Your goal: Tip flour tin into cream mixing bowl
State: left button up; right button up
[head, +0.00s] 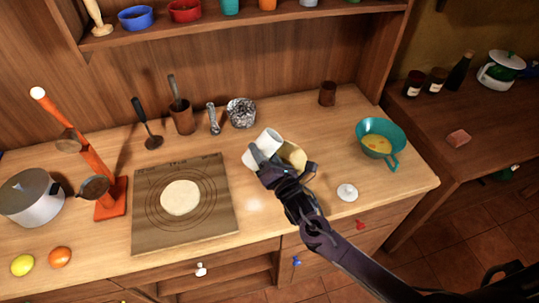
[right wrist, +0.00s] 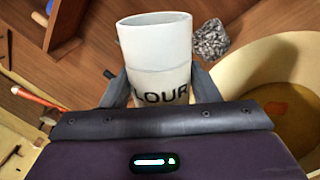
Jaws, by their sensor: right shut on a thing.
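The white flour tin (head: 268,137) is in my right gripper (head: 264,163), above the counter and beside the cream mixing bowl (head: 294,156). In the right wrist view the tin (right wrist: 158,55) sits between the two fingers, with the letters "LOUR" showing and its rim away from the palm. In the head view it looks tilted, partly hidden by the gripper. The bowl's wall (right wrist: 262,82) is just right of the tin in the wrist view, with something brownish inside. I cannot see into the tin. My left gripper is not in view.
A pastry board (head: 150,225) with a round of dough lies to the left. A teal pan (head: 369,130) stands at the right and a white lid-like disc (head: 347,192) lies near the front edge. A crumpled silvery object (head: 241,112) and a brown cup (head: 327,93) stand behind.

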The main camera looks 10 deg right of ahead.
aim_at(266, 145)
jog(key=m, duration=0.2)
jog(key=r+m+h, duration=0.1)
jog(key=m, duration=0.2)
jog(key=a+r+m, duration=0.1)
jog(key=m, duration=0.2)
jog(key=shift+s+r+t+h, duration=0.15)
jog(key=shift+t+h, duration=0.15)
jog(key=shift+t, duration=0.1)
jog(key=shift+d+r+m+p, duration=0.2)
jog(key=shift+r+m+p, duration=0.2)
jog(key=shift+m, duration=0.5)
jog(key=shift+d+r+m+h+p, duration=0.15)
jog(key=shift+d+r+m+h, duration=0.05)
jog(key=shift+m, duration=0.4)
jog(key=shift+d+r+m+h+p, duration=0.15)
jog(key=shift+r+m+h, duration=0.05)
jog(key=shift+m, duration=0.4)
jog(key=shift+d+m, duration=0.1)
jog(key=shift+m, duration=0.3)
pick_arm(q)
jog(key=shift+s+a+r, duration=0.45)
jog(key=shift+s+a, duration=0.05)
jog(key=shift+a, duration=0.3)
pick_arm(e)
jog(key=shift+r+m, duration=0.1)
jog(key=shift+m, duration=0.2)
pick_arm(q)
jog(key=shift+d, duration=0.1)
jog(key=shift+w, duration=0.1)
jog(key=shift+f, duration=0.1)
